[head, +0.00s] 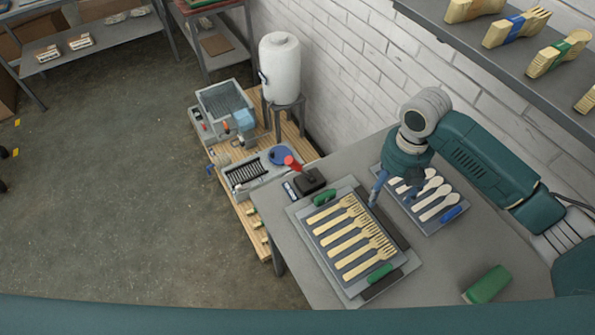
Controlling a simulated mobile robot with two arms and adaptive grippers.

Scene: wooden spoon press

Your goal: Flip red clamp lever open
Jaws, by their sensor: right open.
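The red clamp lever (292,163) stands tilted up and to the left from a black clamp block (309,181) at the table's back left corner. My right gripper (391,194) points down, open, over the gap between the fork tray and the spoon tray, to the right of the lever and apart from it. One blue finger shows clearly; the other is partly hidden against the spoons. A grey press tray (299,216) holds several wooden forks (349,237) in a row, with green pads at its ends. My left gripper is not in view.
A smaller tray (431,230) holds wooden spoons beside the fork tray. A green block (487,284) lies at the table's front right. A shelf (470,40) with bundled cutlery overhangs the back. Machines stand on a wooden pallet (253,218) left of the table (310,281).

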